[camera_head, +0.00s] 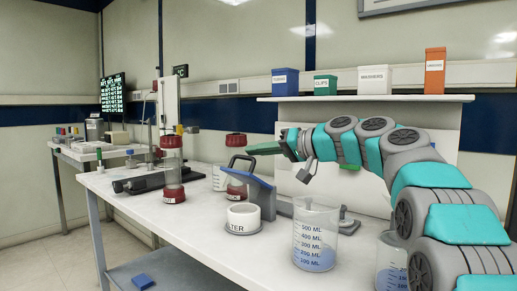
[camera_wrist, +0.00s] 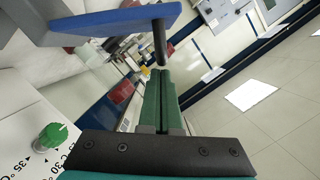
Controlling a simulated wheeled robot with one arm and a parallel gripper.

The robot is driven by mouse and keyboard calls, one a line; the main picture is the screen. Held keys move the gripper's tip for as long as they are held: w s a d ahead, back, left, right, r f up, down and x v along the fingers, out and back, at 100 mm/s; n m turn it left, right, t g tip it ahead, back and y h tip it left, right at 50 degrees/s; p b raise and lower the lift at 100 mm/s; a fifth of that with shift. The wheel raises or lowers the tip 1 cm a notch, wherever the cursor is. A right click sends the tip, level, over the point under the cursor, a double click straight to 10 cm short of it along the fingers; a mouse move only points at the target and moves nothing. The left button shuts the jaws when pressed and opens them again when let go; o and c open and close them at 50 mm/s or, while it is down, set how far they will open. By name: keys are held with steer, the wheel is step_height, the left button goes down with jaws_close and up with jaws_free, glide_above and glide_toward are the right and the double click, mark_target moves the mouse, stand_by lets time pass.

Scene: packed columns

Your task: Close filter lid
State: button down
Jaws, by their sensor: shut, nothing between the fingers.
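The filter base (camera_head: 243,219) is a white cup marked "FILTER" on the bench. Its blue lid (camera_head: 258,190) stands open, tilted up behind and above the base, with a dark loop handle (camera_head: 231,168). In the wrist view the blue lid (camera_wrist: 105,25) crosses the top left, with the dark handle (camera_wrist: 159,42) hanging near the fingertips. My gripper (camera_head: 250,151) has its green fingers together and empty. It is level with the upper part of the lid, close to the handle; contact cannot be told. The fingers (camera_wrist: 161,72) show side by side in the wrist view.
A beaker (camera_head: 316,236) stands right of the filter, below my arm, with another beaker (camera_head: 391,265) near the front. Red-capped columns (camera_head: 172,170) stand to the left. A shelf (camera_head: 366,98) with small boxes is behind my arm. The bench front left of the filter is clear.

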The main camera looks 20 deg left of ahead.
mark_target(247, 177)
steer(key=b, duration=0.1)
steer(key=s+f+n+b, duration=0.1)
steer(key=b, duration=0.1)
steer(key=shift+a+f+b, duration=0.2)
steer(key=shift+a+b, duration=0.1)
steer(key=shift+s+a+f+n+h+b, duration=0.2)
steer(key=shift+s+n+h+b, duration=0.15)
steer(key=shift+b, duration=0.65)
steer(key=shift+s+r+n, duration=0.15)
steer(key=shift+s+n, duration=0.05)
steer(key=shift+n, duration=0.05)
steer(key=shift+r, duration=0.15)
